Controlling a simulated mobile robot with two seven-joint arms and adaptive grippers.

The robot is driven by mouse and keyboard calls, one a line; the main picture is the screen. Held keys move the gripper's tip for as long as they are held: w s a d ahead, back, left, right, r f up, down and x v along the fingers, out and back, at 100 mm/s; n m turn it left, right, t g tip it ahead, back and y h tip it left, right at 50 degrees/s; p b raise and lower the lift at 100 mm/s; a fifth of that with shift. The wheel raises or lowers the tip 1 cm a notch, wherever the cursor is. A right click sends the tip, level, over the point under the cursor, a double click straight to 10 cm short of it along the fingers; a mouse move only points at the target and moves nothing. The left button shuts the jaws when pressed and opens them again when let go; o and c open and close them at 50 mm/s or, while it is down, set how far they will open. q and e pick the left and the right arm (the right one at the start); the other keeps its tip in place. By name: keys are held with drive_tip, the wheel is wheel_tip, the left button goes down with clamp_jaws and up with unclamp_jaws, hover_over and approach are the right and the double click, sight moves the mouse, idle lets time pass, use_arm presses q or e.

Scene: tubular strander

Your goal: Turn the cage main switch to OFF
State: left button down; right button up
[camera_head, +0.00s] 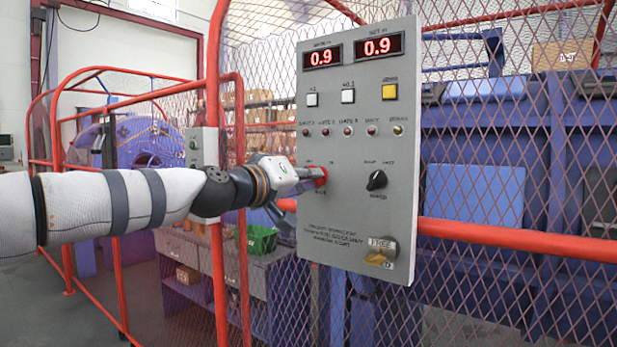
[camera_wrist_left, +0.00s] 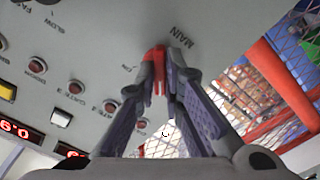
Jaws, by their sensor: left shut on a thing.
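The grey control panel (camera_head: 345,235) stands upright on the fence. The red main switch handle (camera_head: 321,178) is low on its left side. In the left wrist view the red handle (camera_wrist_left: 154,56) sits between my fingertips, beside the printed word MAIN. My left gripper (camera_head: 312,177) reaches in from the left and is shut on this handle; it also shows in the left wrist view (camera_wrist_left: 162,70). The fingers hide most of the handle and its position marks, so I cannot tell which way it points. My right gripper is not in view.
A black selector knob (camera_head: 377,180) is right of the handle. Push buttons, a row of lamps and two red displays reading 0.9 (camera_head: 383,46) are above. A tag marked FREE (camera_head: 381,252) is below. Red rails (camera_head: 520,239) and mesh fencing surround the panel.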

use_arm(q)
drive_tip(key=shift+n, duration=0.6)
drive_tip(key=c, duration=1.7)
unclamp_jaws()
drive_tip(key=v, duration=1.2)
